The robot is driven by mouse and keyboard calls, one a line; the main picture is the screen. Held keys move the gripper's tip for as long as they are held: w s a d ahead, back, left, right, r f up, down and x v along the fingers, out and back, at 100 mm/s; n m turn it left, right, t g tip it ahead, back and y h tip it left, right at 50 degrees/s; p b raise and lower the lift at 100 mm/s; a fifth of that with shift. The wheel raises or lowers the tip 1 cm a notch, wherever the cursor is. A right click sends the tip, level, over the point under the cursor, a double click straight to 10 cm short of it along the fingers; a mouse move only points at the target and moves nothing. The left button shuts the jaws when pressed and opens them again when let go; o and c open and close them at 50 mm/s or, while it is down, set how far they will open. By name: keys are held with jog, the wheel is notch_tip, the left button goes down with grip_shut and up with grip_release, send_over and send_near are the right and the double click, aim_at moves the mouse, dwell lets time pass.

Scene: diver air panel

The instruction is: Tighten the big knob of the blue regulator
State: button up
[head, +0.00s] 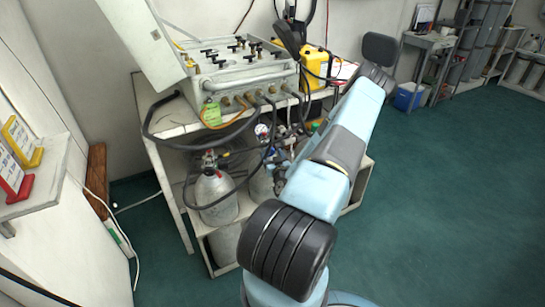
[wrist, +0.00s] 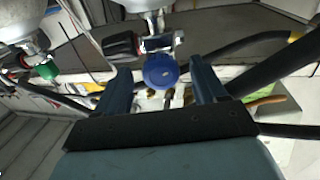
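The blue knob (wrist: 162,72) is round and shows in the wrist view at the end of a chrome regulator body (wrist: 158,42). My gripper (wrist: 160,67) is open, with one finger on each side of the blue knob. Gaps show between the knob and both fingers, so it is not clamped; I cannot tell the depth exactly. In the head view my arm hides my gripper, and I cannot make out the blue knob clearly there.
A black-and-red fitting (wrist: 121,46) sits left of the blue knob, and a green knob (wrist: 47,71) is farther left. Dark hoses run close on the right. In the head view a grey cylinder (head: 215,195) stands on the shelf under the air panel (head: 240,72), with hoses hanging in front.

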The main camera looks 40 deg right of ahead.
jog(key=c, duration=1)
jog(key=shift+m, duration=2.5)
jog(key=shift+c, duration=0.2)
jog(key=o, duration=1.1)
jog(key=v, duration=1.4)
jog(key=shift+w, duration=0.1)
